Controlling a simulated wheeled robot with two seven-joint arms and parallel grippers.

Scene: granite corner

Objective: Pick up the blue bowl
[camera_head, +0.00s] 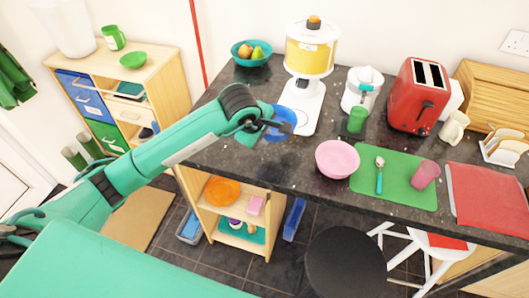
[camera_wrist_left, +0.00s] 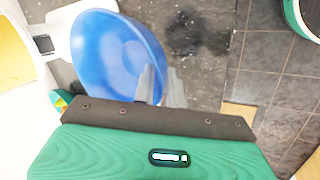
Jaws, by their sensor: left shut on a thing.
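The blue bowl (camera_head: 279,124) is at the left part of the dark granite counter, just left of the juice dispenser's base. My left gripper (camera_head: 284,128) reaches it from the left and partly covers it in the head view. In the left wrist view the bowl (camera_wrist_left: 112,52) is large, with its inside facing the camera. The left fingers (camera_wrist_left: 160,85) are shut on the bowl's rim at its right side. I cannot tell whether the bowl touches the counter. My right gripper is not in view.
A juice dispenser (camera_head: 311,50) stands close beside the bowl. A pink bowl (camera_head: 338,159) is to the right, near the front edge, beside a green mat (camera_head: 396,193). A teal fruit bowl (camera_head: 251,53) is behind. A red toaster (camera_head: 418,95) stands farther right.

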